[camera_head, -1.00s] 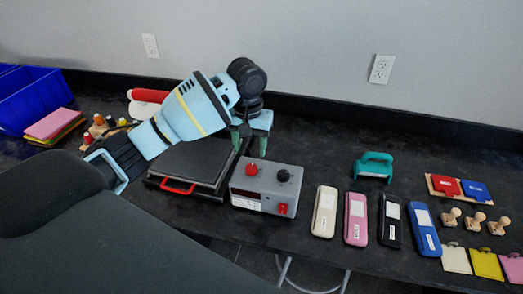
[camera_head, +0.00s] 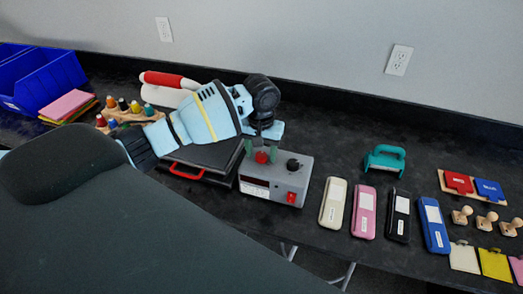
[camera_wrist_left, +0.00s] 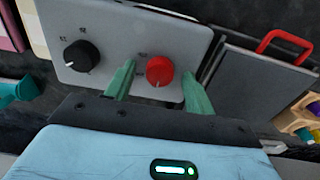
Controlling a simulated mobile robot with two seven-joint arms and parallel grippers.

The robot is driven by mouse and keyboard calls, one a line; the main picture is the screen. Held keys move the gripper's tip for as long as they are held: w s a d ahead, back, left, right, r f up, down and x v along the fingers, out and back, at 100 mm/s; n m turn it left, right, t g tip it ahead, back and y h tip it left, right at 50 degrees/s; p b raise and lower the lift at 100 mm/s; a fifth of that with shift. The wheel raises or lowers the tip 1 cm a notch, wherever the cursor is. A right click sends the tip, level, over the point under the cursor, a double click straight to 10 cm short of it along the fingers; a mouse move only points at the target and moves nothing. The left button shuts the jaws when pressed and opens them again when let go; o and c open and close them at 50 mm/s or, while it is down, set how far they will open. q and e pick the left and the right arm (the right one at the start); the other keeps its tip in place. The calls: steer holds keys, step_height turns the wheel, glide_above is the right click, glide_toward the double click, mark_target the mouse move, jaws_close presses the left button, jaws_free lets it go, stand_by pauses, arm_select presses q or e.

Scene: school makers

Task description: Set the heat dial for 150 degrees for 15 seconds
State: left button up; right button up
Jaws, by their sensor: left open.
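The grey control box (camera_head: 253,189) stands right of the heat press, with a red dial (camera_head: 262,157), a black dial (camera_head: 293,165) and a red switch (camera_head: 291,197) on it. My left gripper (camera_head: 262,148) is open and points down over the red dial. In the left wrist view, its green fingers (camera_wrist_left: 158,68) are on either side of the red dial (camera_wrist_left: 159,71), with gaps between them and it. The black dial (camera_wrist_left: 81,57) is clear of the fingers. Small marks by the dials are too small to read surely. My right gripper is out of view.
The heat press (camera_head: 207,159) with a red handle (camera_head: 184,171) lies left of the box, under my left arm. Several coloured cases, including a white one (camera_head: 333,203), stand right of it. A teal tool (camera_head: 384,160) sits behind them. Blue bins (camera_head: 48,84) are far left.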

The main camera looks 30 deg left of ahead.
arm_select(q)
steer(key=c, duration=1)
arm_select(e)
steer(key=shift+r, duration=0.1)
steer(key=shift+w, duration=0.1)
arm_select(q)
steer(key=shift+m, duration=1.8)
steer(key=m, duration=0.4)
steer(key=shift+m, duration=1.9)
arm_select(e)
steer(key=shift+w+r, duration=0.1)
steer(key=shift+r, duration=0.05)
arm_select(q)
steer(key=shift+m, duration=0.3)
